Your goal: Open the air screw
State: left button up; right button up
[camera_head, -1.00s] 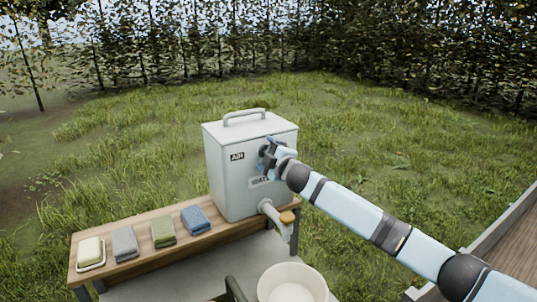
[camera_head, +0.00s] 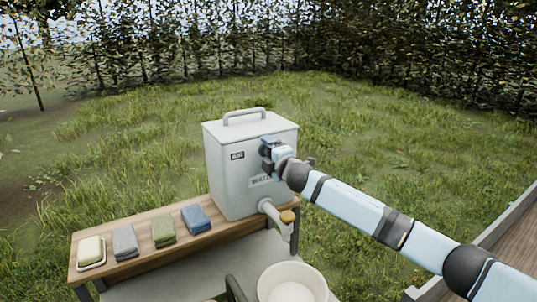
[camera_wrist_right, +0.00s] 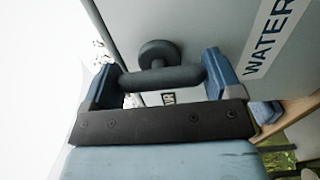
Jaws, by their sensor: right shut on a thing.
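The white-grey water tank (camera_head: 225,185) stands upright at the right end of the wooden bench. My right gripper (camera_head: 268,153) is at the tank's front face, beside the AIR label (camera_head: 237,156). In the right wrist view the dark air screw (camera_wrist_right: 160,78), a crossbar on a round stem, lies between the two blue fingers of my right gripper (camera_wrist_right: 162,76). The fingers are shut on the bar's two ends. In the head view the screw is hidden behind the gripper. My left gripper is not in view.
A tap with an orange-brown handle (camera_head: 287,216) sticks out low on the tank, above a white bucket (camera_head: 292,284). A soap bar (camera_head: 90,250) and grey, green and blue folded cloths (camera_head: 195,219) lie along the bench. Grass surrounds the bench.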

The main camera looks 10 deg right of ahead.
jog(key=o, duration=0.7)
jog(key=shift+o, duration=0.2)
jog(key=shift+s, duration=0.1)
jog(key=shift+s+d+f, duration=0.1)
jog(key=shift+s+d, duration=0.05)
jog(key=shift+s, duration=0.15)
jog(key=b+v, duration=0.3)
jog(key=v, duration=1)
